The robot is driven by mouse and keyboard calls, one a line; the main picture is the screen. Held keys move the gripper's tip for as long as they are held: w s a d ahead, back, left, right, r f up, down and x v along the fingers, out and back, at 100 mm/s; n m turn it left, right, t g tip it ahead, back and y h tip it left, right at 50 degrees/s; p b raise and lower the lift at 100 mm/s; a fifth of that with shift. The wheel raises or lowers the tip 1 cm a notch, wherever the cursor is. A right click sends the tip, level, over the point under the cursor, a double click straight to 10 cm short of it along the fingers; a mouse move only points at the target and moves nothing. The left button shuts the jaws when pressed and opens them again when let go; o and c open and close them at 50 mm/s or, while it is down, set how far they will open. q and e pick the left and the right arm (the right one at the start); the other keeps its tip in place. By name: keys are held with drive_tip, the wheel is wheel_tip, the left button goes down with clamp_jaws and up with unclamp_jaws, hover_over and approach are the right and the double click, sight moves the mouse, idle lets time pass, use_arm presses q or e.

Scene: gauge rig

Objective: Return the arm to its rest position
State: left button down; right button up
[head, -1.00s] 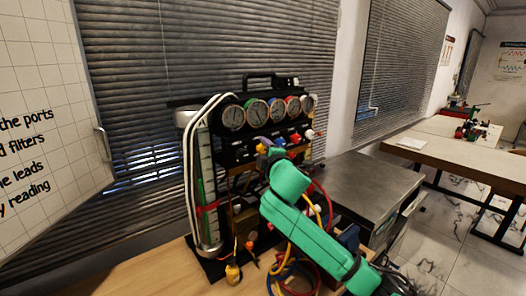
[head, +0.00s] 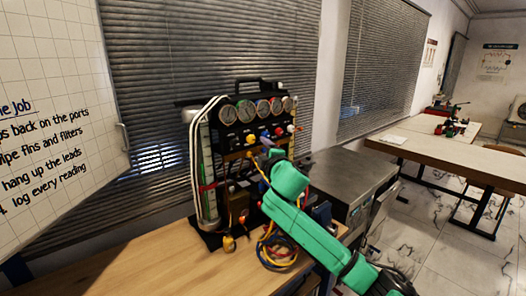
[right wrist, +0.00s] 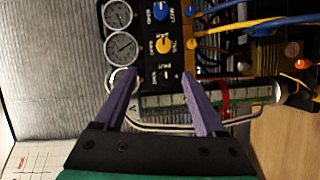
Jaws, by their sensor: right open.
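My right arm (head: 300,222) is green and reaches in from the lower right of the head view, its wrist in front of the gauge rig. Its gripper is mostly hidden behind the wrist there. In the right wrist view the right gripper (right wrist: 160,78) shows two purple fingers spread apart, with nothing held between them. Beyond the fingers are the rig's black panel (right wrist: 165,65) with blue and yellow knobs, and a clear tube (right wrist: 205,98) with a green scale. I cannot tell how near the fingers are to the panel. My left gripper is not in view.
The gauge rig (head: 228,115) stands on a wooden bench (head: 150,262) with a row of round gauges. Coiled hoses (head: 278,250) lie at its foot. A grey metal cabinet (head: 350,178) stands to the right. A whiteboard (head: 45,130) is at the left. The front left of the bench is clear.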

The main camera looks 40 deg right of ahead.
drive_tip(key=s+a+f+m+g+y, duration=0.1)
drive_tip(key=s+a+f+g, duration=0.1)
drive_tip(key=a+f, duration=0.35)
drive_tip(key=s+a+f+m+g+y, duration=0.1)
drive_tip(key=s+a+f+g, duration=0.15)
drive_tip(key=f, duration=0.65)
drive_tip(key=s+a+f+m+g+y, duration=0.1)
drive_tip(key=s+a+f+m, duration=0.15)
drive_tip(key=f, duration=0.55)
drive_tip(key=s+a+f+m+g+y, duration=0.25)
drive_tip(key=s+a+f, duration=0.35)
drive_tip(key=s, duration=0.5)
drive_tip(key=s+a+f+m+g+y, duration=0.15)
drive_tip(key=s+a+f+g, duration=0.35)
drive_tip(key=s, duration=0.5)
wheel_tip(320, 180, down, 24)
drive_tip(key=s+f+b, duration=0.1)
drive_tip(key=s+b, duration=0.1)
use_arm(q)
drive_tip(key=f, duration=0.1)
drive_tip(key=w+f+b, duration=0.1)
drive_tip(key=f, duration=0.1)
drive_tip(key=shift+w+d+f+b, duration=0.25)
drive_tip(key=shift+b, duration=0.15)
use_arm(e)
drive_tip(key=s+d+f+g, duration=0.2)
drive_tip(key=s+f, duration=1.5)
drive_tip(key=s, duration=0.1)
drive_tip(key=shift+d+f+m, duration=0.3)
drive_tip(key=shift+m, duration=0.05)
